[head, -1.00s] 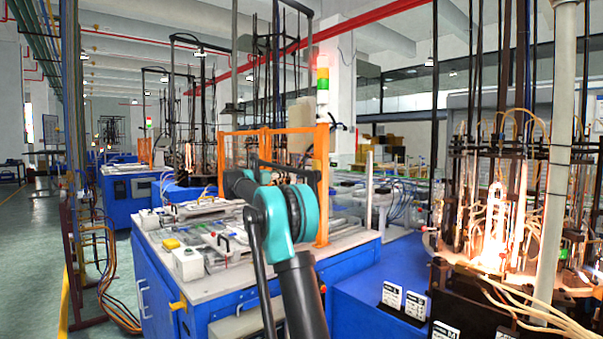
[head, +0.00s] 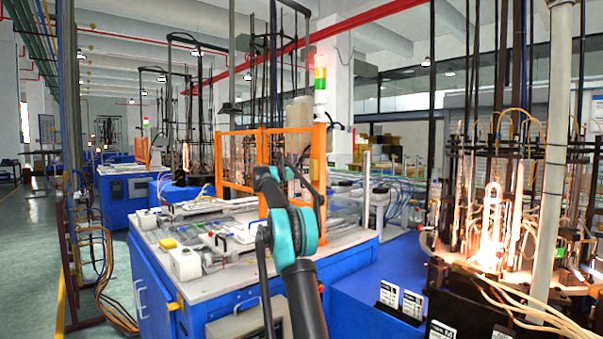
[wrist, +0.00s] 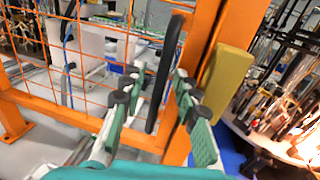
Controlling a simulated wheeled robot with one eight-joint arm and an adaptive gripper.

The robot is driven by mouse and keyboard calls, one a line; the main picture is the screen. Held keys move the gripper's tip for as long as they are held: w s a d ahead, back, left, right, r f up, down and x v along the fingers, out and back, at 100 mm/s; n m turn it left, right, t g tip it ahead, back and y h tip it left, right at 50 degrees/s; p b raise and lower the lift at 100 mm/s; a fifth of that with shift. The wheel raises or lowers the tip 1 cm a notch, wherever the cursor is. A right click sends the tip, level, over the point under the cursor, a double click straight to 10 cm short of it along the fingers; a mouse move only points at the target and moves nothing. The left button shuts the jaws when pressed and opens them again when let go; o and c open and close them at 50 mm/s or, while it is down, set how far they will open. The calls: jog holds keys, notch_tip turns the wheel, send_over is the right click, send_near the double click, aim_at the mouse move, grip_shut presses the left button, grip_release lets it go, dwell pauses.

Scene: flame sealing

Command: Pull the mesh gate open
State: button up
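The mesh gate is an orange frame with wire mesh (head: 237,163) above the white-topped bench in the head view. In the wrist view its orange mesh (wrist: 60,75) fills the left and its upright stands right of centre. A black bar handle (wrist: 166,70) runs along the gate near that upright. My gripper (wrist: 156,90) is open, with one grey-green finger on each side of the handle's lower part. I cannot tell whether either finger touches it. In the head view my arm hides most of the gripper.
A yellow block (wrist: 228,82) sits beside the orange upright, close to the right finger. Glowing burner equipment (head: 490,225) stands at the right. The blue bench (head: 160,290) lies below the arm. Open floor (head: 30,255) is at the left.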

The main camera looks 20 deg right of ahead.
jog(key=shift+c, duration=0.4)
grip_shut()
jog(key=shift+a, duration=0.1)
